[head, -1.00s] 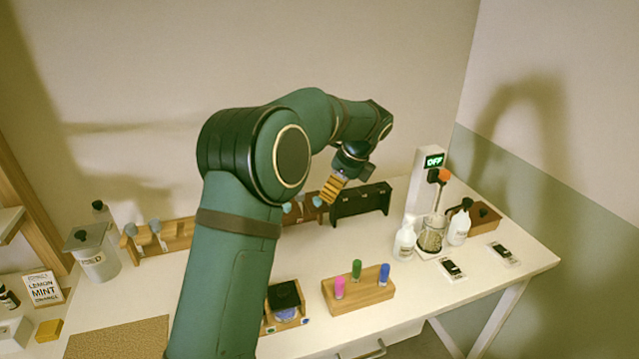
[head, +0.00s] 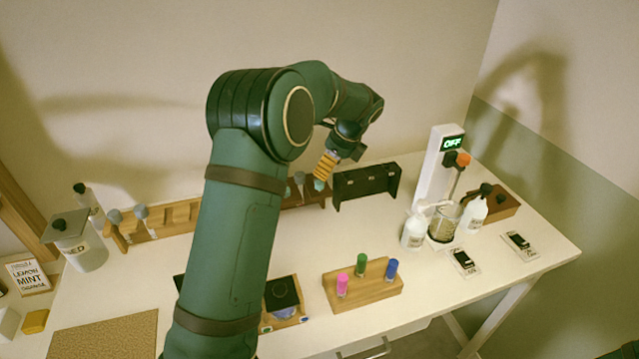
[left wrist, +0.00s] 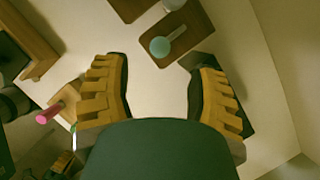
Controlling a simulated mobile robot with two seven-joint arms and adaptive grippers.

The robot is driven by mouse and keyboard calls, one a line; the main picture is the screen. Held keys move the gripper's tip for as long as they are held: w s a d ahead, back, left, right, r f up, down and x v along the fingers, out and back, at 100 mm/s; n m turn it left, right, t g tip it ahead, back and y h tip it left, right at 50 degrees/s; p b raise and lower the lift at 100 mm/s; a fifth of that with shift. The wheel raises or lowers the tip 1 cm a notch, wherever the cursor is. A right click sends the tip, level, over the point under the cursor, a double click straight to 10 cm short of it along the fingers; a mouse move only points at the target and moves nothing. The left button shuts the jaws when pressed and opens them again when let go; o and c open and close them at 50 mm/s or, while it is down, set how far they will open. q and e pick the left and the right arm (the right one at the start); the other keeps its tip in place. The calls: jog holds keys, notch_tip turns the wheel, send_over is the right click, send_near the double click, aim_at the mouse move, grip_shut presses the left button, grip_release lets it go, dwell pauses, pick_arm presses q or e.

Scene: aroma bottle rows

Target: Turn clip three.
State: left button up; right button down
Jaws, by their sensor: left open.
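My left gripper (head: 322,176) has orange ribbed fingers pointing down at the back of the table. The fingers are apart and empty, as the left wrist view (left wrist: 160,92) also shows. A teal round-headed clip (head: 319,185) is right at the fingertips in the head view. In the left wrist view the clip (left wrist: 160,47) stands on a brown block, ahead of the gap between the fingers, not visibly gripped. A greyer clip (head: 299,178) stands just left of it. Two more grey-headed clips (head: 141,212) stand farther left on the wooden rack (head: 172,222). No clip numbers are readable.
A black rack (head: 367,183) stands right of the gripper. A white stand (head: 434,165) reads OFF, with a glass beaker (head: 443,222) and white bottles (head: 413,232) beside it. A wooden block (head: 375,292) holds pink, green and blue vials nearer the front.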

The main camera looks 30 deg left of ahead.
aim_at(319, 182)
pick_arm(q)
jog(key=x, duration=0.7)
jog(key=shift+b, duration=0.3)
grip_shut()
